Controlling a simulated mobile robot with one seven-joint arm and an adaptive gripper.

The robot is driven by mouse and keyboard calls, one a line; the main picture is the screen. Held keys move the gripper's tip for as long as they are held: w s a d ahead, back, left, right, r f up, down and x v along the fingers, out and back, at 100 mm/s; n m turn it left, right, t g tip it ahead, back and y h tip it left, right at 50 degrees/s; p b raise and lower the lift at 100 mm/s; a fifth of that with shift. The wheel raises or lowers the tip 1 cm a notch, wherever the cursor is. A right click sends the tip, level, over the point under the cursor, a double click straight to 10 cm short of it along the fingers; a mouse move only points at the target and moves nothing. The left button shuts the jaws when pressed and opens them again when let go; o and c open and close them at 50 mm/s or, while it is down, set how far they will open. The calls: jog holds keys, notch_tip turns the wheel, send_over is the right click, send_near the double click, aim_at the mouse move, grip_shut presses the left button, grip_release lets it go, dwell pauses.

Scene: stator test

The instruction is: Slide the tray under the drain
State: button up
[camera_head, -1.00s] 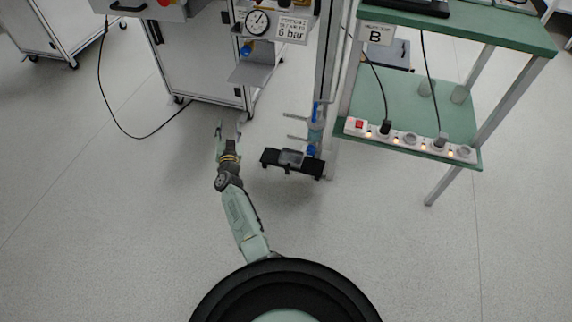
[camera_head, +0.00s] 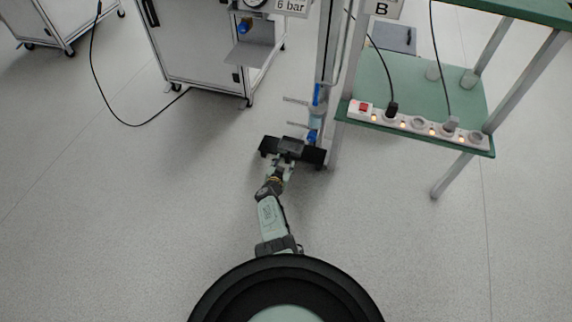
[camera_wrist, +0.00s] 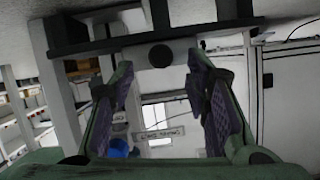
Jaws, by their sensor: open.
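A low, dark tray-like piece with a block at its middle (camera_head: 291,148) stands just above the floor at the foot of the grey post. A blue fitting on the post (camera_head: 313,137), perhaps the drain, is just beside its right part. My gripper (camera_head: 283,168) is at the near side of the block. In the wrist view, which looks upside down, the open fingers (camera_wrist: 160,78) point at the block (camera_wrist: 160,52), which has a round dark knob. I see no grip on it; whether the fingertips touch it I cannot tell.
A green bench with a lower shelf (camera_head: 385,85) and a lit power strip (camera_head: 418,126) stands to the right. A white cabinet (camera_head: 205,50) on castors is behind left. A black cable (camera_head: 105,108) lies on the floor.

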aim_at(287, 158)
jog(key=b+x, duration=0.1)
jog(key=x, duration=0.1)
jog(key=shift+w+f+b, duration=0.15)
jog(key=shift+f+b, duration=0.15)
jog(key=shift+b, duration=0.1)
jog(key=shift+w+d+b, duration=0.25)
jog(key=shift+w+b, duration=0.35)
jog(key=shift+w, duration=0.15)
jog(key=shift+c, duration=0.2)
grip_shut()
